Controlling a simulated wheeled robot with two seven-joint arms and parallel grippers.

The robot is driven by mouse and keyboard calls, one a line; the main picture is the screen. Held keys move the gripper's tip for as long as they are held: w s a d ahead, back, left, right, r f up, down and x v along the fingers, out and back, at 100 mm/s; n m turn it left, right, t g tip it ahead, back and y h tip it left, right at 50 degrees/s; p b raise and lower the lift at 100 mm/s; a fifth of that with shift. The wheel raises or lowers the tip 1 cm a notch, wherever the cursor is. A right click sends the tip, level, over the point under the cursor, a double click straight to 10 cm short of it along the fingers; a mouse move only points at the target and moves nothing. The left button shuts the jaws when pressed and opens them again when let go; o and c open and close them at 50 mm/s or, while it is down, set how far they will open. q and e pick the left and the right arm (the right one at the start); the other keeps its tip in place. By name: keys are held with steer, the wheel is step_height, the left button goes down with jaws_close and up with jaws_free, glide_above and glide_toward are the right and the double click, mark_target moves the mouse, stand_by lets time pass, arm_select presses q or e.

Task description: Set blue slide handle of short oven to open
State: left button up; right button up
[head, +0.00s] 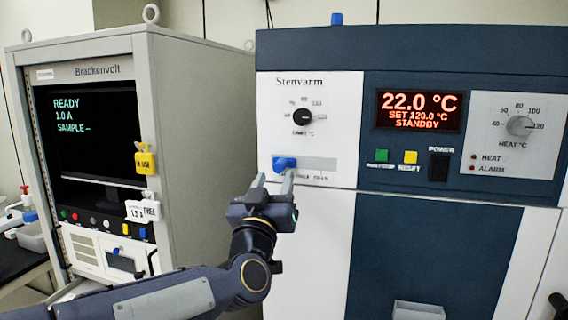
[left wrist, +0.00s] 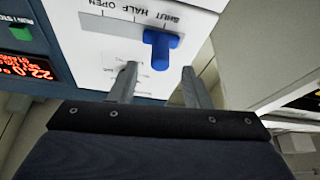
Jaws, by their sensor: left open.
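The blue slide handle (head: 284,163) sits at the left end of its grey slot (head: 318,164) on the white panel of the Stenvarm oven (head: 330,110). In the left wrist view, which is turned upside down, the handle (left wrist: 160,45) stands nearest the SHUT mark, with HALF and OPEN further along the scale. My left gripper (head: 274,179) is open and empty, just below the handle in the head view. In the left wrist view the handle is just beyond the gap between the fingertips (left wrist: 159,71), apparently not held. My right gripper is in neither view.
A round black dial (head: 303,117) is above the slot. The display (head: 419,110) reads 22.0 °C, STANDBY. The slot right of the handle looks clear.

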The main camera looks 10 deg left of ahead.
mark_target(278, 170)
arm_select(q)
steer(key=p+x, duration=0.1)
steer(key=x, duration=0.4)
jaws_close()
